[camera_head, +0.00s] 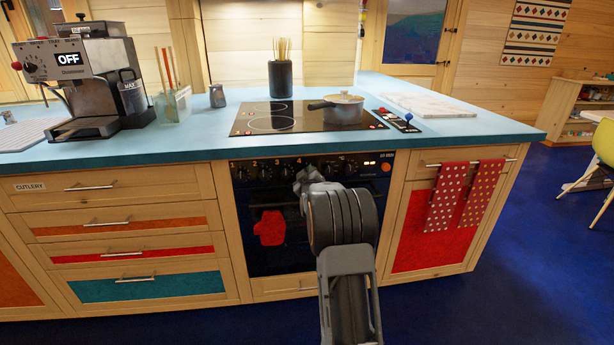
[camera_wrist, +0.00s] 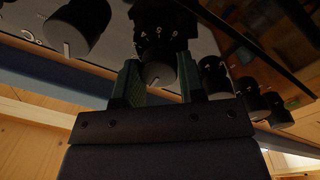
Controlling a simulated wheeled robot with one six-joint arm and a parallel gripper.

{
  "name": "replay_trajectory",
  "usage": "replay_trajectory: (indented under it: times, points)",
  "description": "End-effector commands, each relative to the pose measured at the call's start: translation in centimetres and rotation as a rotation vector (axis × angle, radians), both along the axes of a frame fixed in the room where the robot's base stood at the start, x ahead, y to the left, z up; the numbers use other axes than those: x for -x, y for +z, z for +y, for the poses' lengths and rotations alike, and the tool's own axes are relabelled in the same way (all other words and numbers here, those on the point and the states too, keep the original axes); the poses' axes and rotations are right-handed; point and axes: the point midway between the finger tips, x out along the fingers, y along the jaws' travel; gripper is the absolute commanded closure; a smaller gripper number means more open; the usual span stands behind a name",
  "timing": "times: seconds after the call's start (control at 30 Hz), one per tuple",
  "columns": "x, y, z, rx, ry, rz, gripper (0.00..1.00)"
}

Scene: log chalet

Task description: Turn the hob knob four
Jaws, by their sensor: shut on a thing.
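The hob knob four (camera_wrist: 158,72) is a dark round knob with a pale pointer line. In the wrist view it sits between the two green-lined fingers of my gripper (camera_wrist: 160,84), which is shut on it. The dial marks on the panel show just beyond it. In the head view my gripper (camera_head: 304,178) is against the oven's control panel, below the number 4, and hides most of this knob.
Other knobs (camera_wrist: 216,76) stand close on the right in the wrist view, and a larger knob (camera_wrist: 78,26) on the left. A pan (camera_head: 343,112) stands on the hob (camera_head: 262,118). A red mitt (camera_head: 270,228) hangs on the oven front. Spotted towels (camera_head: 446,198) hang at right.

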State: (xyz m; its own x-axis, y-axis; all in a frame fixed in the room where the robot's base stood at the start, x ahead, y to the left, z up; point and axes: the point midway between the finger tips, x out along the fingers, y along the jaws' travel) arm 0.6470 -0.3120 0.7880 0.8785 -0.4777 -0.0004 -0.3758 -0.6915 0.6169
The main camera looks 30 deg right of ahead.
Motion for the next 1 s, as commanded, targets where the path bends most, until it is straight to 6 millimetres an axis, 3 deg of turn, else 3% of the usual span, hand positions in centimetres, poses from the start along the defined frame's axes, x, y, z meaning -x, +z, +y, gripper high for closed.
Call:
replay_trajectory:
  times: [0.27,1.0]
  points:
    - [-0.03,-0.22,-0.01,-0.107,0.000,-0.053,0.87]
    - [0.01,-0.07,-0.12,-0.726,0.001,-0.353,0.87]
